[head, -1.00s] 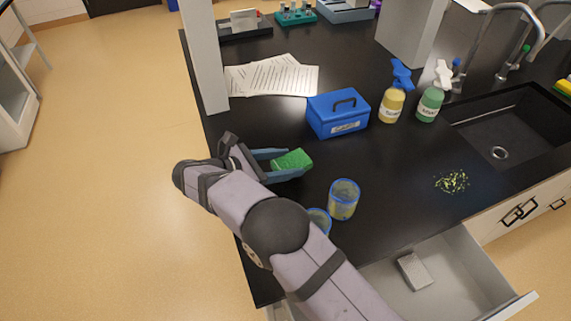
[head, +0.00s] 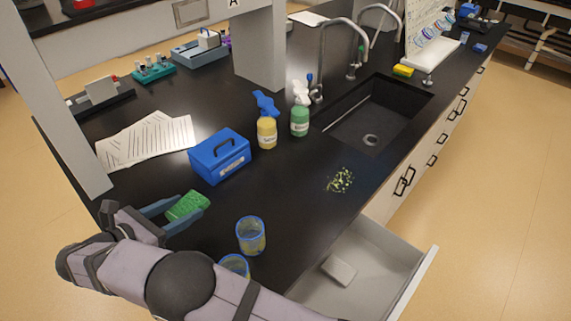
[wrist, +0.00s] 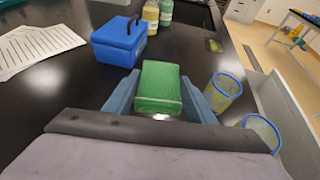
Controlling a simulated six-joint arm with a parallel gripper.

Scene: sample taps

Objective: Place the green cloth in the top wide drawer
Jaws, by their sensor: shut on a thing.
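The green cloth (head: 187,206) is a small folded block. My gripper (head: 192,203) is shut on it, with one blue finger on each side, and holds it above the black counter near its left end. The wrist view also shows the cloth (wrist: 160,88) between the fingers. An open drawer (head: 375,262) with pale walls juts out from under the counter's front edge, to the right of and below my gripper. A small pale grey block (head: 339,270) lies in it. My arm hides part of the drawer's left side.
Two blue-rimmed cups (head: 251,236) (head: 234,265) stand between my gripper and the drawer. A blue box (head: 219,157), a yellow spray bottle (head: 267,133) and a green one (head: 300,121) stand behind. Yellow-green crumbs (head: 341,180) lie before the sink (head: 375,118). Papers (head: 147,139) lie at left.

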